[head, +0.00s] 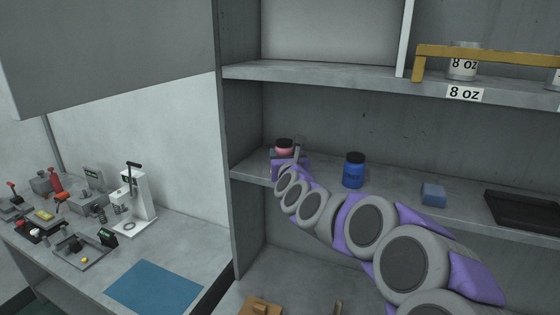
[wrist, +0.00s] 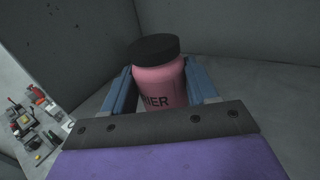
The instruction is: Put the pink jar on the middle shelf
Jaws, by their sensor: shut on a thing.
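The pink jar (wrist: 160,85) with a black lid stands between the two blue fingers of my gripper (wrist: 160,95) in the wrist view. The fingers are shut on its sides. Part of its dark lettering shows; its base is hidden by my gripper. In the head view the pink jar (head: 284,149) is at the left end of the middle shelf (head: 395,193), near the left side wall. My gripper (head: 286,155) hides most of it there. I cannot tell whether its base touches the shelf.
A blue jar (head: 353,171) with a dark lid stands right of my gripper on the middle shelf. A blue block (head: 433,194) and a black tray (head: 523,209) lie farther right. The upper shelf (head: 330,75) is above. A bench (head: 190,250) with small equipment is at left.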

